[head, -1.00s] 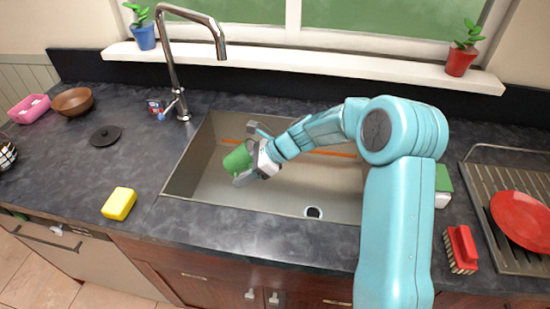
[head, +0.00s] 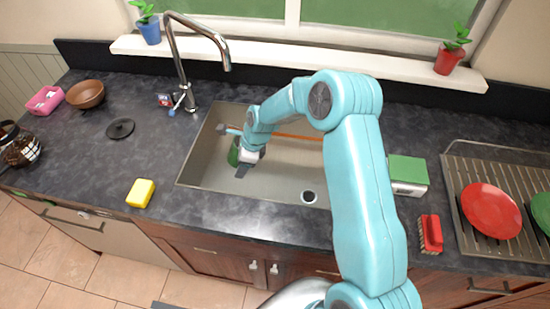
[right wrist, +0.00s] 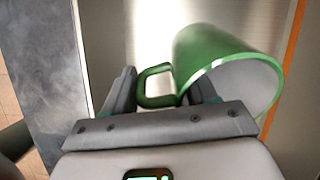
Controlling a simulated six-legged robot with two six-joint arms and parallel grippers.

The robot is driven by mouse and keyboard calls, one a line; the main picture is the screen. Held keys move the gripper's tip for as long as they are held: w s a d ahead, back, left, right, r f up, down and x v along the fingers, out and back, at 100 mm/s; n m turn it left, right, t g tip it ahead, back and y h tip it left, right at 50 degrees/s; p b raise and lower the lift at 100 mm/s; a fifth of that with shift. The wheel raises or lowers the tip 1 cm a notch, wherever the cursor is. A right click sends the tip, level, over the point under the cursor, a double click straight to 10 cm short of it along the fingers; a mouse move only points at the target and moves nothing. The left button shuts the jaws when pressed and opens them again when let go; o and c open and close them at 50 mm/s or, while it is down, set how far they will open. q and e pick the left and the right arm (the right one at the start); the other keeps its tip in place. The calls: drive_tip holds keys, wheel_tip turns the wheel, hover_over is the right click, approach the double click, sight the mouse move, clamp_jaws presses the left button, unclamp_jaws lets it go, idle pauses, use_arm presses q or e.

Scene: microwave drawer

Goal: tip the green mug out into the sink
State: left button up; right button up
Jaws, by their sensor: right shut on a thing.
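The green mug (head: 233,152) is inside the left part of the grey sink (head: 285,178), partly hidden behind my right gripper (head: 243,160). In the right wrist view the mug (right wrist: 205,50) lies tilted on its side, its pale inner wall showing through the mouth, which faces lower right. No contents are visible in it. My right gripper (right wrist: 162,95) is shut on the mug at its handle, with the handle loop between the fingers. I cannot make out my left gripper in the head view.
The faucet (head: 180,62) stands behind the sink's left end. A yellow sponge (head: 140,193) lies on the counter left of the sink.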

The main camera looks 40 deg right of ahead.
drive_tip(key=shift+w+a+r+g+h, duration=0.15)
drive_tip(key=shift+w+g+h, duration=0.1)
drive_tip(key=shift+g+h, duration=0.25)
drive_tip(key=shift+w+a+f+g+h, duration=0.1)
drive_tip(key=shift+w+a+g+h, duration=0.15)
drive_tip(key=shift+h, duration=0.35)
drive_tip(key=shift+s+d+r, duration=0.1)
drive_tip(key=shift+s, duration=0.05)
drive_tip(key=shift+d+r, duration=0.1)
drive_tip(key=shift+r, duration=1.95)
drive_tip(key=shift+f, duration=0.1)
